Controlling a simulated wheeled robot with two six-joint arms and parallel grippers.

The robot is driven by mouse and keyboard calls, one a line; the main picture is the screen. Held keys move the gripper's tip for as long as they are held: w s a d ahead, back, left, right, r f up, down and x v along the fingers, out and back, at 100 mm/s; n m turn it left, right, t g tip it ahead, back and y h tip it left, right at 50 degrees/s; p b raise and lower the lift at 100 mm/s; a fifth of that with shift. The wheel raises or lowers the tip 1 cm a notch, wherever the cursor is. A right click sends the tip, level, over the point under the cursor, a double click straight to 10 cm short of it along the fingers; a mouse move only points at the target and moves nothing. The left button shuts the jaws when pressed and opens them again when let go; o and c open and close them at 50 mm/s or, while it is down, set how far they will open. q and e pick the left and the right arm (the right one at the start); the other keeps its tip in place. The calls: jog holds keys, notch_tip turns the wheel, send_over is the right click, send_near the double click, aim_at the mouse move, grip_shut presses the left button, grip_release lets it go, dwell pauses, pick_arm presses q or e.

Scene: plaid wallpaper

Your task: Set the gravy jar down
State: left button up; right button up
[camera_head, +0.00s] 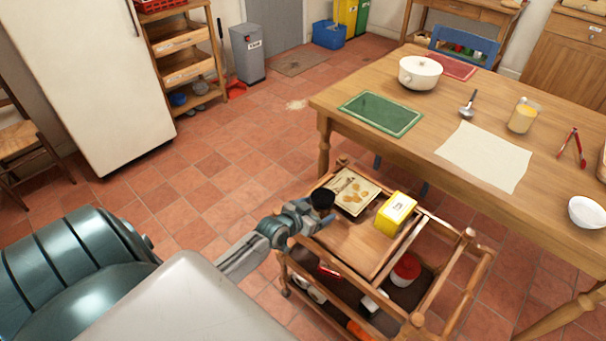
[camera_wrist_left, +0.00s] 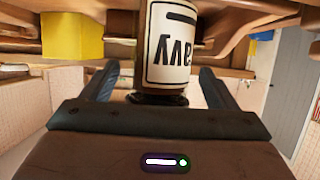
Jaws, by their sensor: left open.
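The gravy jar (camera_wrist_left: 172,45) is a dark jar with a white label on which part of the word "Gravy" reads upside down in the left wrist view. Its dark top (camera_head: 322,198) shows in the head view at the left part of the wooden trolley (camera_head: 352,243). My left gripper (camera_head: 305,215) reaches in over the trolley's left edge. In the left wrist view its two fingers (camera_wrist_left: 160,75) are apart, one on each side of the jar, with gaps visible. The jar's base contact with the trolley is hidden in the head view. My right gripper is not in view.
A yellow box (camera_head: 395,212) and a tray with a cream picture (camera_head: 353,191) are on the trolley beside the jar. Its lower shelf holds a red-and-white tub (camera_head: 405,268). The dining table (camera_head: 440,115) stands behind. Bare trolley top lies right of the jar.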

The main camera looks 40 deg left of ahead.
pick_arm(q)
jog(key=p+v, duration=0.1)
jog(key=v, duration=0.8)
jog(key=shift+s, duration=0.1)
jog(key=s+a+f+g+y, duration=0.15)
jog(key=s+f, duration=0.35)
jog(key=f, duration=0.5)
jog(key=s+f+n+g, duration=0.1)
jog(key=s+f+g, duration=0.3)
jog(key=f, duration=0.5)
jog(key=s+a+f+g+y, duration=0.1)
jog(key=s+f, duration=0.5)
jog(key=f, duration=0.4)
jog(key=s+d+f+g, duration=0.2)
jog(key=s+d+f, duration=0.2)
jog(key=s+f, duration=0.3)
jog(key=s+d+f+g, duration=0.3)
jog(key=s+f, duration=0.5)
jog(key=s, duration=1)
jog(key=shift+d+m+g+h, duration=0.3)
jog(key=shift+d+g+h, duration=0.05)
jog(key=shift+d, duration=0.25)
